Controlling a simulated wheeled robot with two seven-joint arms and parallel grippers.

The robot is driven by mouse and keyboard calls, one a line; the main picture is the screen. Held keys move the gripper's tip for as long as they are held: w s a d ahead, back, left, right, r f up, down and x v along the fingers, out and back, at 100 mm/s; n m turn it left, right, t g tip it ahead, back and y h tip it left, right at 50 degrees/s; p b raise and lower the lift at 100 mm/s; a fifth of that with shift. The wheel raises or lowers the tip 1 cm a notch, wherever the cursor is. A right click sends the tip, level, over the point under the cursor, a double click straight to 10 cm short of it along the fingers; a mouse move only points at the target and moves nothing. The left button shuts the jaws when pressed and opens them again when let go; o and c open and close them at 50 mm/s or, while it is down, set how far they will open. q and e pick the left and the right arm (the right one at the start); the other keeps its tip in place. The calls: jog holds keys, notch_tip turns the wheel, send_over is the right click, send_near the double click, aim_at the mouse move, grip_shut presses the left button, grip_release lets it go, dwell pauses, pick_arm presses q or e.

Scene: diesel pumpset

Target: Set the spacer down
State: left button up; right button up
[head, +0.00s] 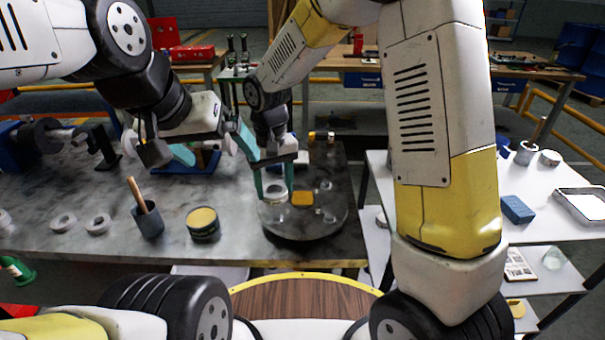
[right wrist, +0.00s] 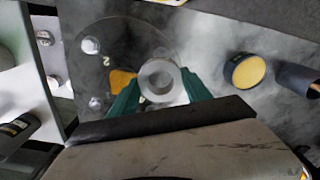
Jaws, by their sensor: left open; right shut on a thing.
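The spacer is a pale grey metal ring (head: 276,194). My right gripper (head: 277,186) is shut on it, with a green finger on either side. The ring is over the left part of a dark round plate (head: 325,228) on the bench, left of a yellow-orange patch (head: 302,199). I cannot tell whether it touches the plate. In the right wrist view the ring (right wrist: 146,82) shows its open bore between the green fingertips (right wrist: 158,86). My left gripper (head: 168,153) is open and empty, above the bench at left.
Two more rings lie on the grey bench (head: 30,245), at left (head: 63,222) and (head: 98,225). A dark cup with a wooden handle (head: 149,222) and a yellow-topped tin (head: 203,225) stand left of the plate. A white shelf unit (head: 480,215) stands at right.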

send_over(303, 198)
jog(key=shift+s+a+f, duration=0.2)
jog(key=shift+a+f, duration=0.15)
jog(key=shift+w+d+f, duration=0.15)
jog(key=shift+f, duration=0.75)
jog(key=shift+w+d+f, duration=0.1)
jog(key=shift+d+f, duration=0.05)
jog(key=shift+f, duration=0.75)
jog(key=shift+f, duration=0.15)
jog(key=o, duration=1.5)
